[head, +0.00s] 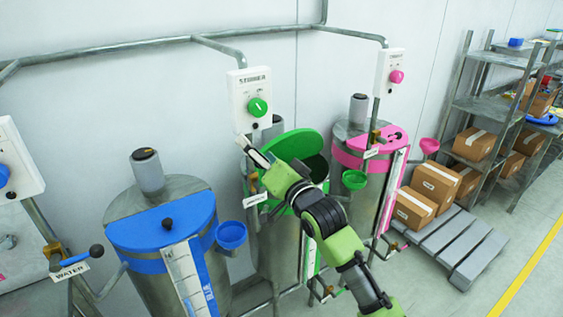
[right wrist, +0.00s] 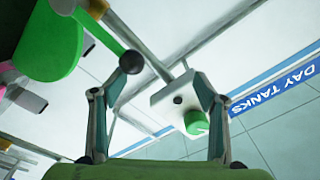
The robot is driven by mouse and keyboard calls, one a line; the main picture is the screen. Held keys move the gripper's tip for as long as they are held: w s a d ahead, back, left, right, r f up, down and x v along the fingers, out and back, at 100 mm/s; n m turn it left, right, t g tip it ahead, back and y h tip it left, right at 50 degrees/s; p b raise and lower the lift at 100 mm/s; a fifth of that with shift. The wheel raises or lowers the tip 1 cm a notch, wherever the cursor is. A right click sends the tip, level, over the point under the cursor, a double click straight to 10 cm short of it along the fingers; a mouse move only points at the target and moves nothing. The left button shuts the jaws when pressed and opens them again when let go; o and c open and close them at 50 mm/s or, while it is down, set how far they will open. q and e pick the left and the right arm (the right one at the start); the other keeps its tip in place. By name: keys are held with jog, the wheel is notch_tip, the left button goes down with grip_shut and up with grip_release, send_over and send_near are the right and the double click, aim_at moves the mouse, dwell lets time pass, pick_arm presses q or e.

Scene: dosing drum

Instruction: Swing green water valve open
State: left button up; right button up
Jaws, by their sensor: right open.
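The green valve lever (right wrist: 105,30) shows in the right wrist view as a green bar ending in a black ball (right wrist: 131,61), at upper left. My right gripper (right wrist: 166,78) is open. The black ball appears beside the tip of its left-hand finger; I cannot tell whether they touch. In the head view my right gripper (head: 252,151) is beside the green-lidded tank (head: 280,245), below the control box with the green knob (head: 257,107). There my arm hides the lever. A white label (head: 256,200) hangs below the gripper. My left gripper is not in view.
The raised green lid (head: 293,144) is close to my arm. A blue-lidded tank (head: 160,240) stands left, with its WATER valve (head: 62,258); a pink-lidded tank (head: 352,150) stands right. Overhead pipes (head: 110,47) run along the wall. A pallet (head: 460,245) with boxes is at right.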

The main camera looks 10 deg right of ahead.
aim_at(259, 169)
jog(key=shift+g, duration=0.5)
jog(key=f, duration=0.1)
jog(key=a+f, duration=0.1)
jog(key=w+f, duration=0.1)
jog(key=f, duration=0.1)
jog(key=shift+w+a, duration=0.1)
jog(key=shift+a, duration=0.2)
jog(key=shift+s+d, duration=0.2)
jog(key=shift+d, duration=0.25)
jog(key=shift+d+f, duration=0.2)
jog(key=shift+d, duration=0.1)
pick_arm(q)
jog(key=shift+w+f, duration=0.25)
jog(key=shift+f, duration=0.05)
pick_arm(e)
jog(key=shift+w, duration=0.25)
